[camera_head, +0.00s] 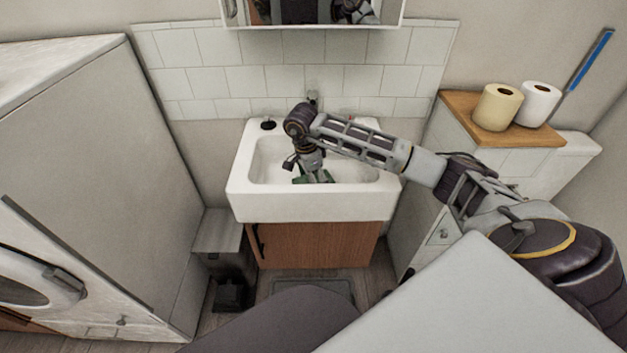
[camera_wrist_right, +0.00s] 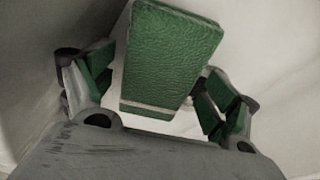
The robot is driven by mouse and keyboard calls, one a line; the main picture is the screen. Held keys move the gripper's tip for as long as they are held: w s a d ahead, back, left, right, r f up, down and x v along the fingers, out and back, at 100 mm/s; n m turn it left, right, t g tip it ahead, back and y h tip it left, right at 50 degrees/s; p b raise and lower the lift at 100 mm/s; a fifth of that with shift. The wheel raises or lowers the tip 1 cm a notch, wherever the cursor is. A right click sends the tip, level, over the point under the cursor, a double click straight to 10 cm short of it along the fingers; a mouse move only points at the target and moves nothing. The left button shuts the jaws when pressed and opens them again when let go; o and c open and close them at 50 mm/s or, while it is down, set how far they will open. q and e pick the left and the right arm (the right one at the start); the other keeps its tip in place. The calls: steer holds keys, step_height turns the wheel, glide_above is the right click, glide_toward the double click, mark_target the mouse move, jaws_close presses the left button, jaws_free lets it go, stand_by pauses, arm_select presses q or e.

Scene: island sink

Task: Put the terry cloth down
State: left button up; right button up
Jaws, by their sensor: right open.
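The terry cloth (camera_wrist_right: 170,55) appears in the right wrist view as a green, textured, folded rectangular block. It lies between and beyond the fingers of my right gripper (camera_wrist_right: 160,88). The fingers stand wide apart, with green pads on their inner sides. The right finger is close to the cloth's edge; I cannot tell whether they touch. In the head view my right gripper (camera_head: 312,176) points down into the white sink (camera_head: 350,204). Green shows at its tips, but cloth and pads are hard to tell apart there. My left gripper is out of view.
The sink's raised rim surrounds the gripper, with a tap (camera_head: 313,98) behind it. Two paper rolls (camera_head: 498,106) stand on a wooden-topped cabinet (camera_head: 462,106) at the right. A tall white cabinet (camera_head: 100,170) is at the left. A small bin (camera_head: 232,290) stands below.

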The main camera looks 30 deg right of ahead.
mark_target(308, 181)
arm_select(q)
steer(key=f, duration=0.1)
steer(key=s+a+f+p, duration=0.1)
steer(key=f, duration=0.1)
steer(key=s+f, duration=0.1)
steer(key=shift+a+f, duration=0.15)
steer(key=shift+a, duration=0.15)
arm_select(e)
step_height(308, 181, up, 12)
steer(key=a, duration=0.1)
steer(key=shift+w+a+f, duration=0.15)
steer(key=shift+a, duration=0.25)
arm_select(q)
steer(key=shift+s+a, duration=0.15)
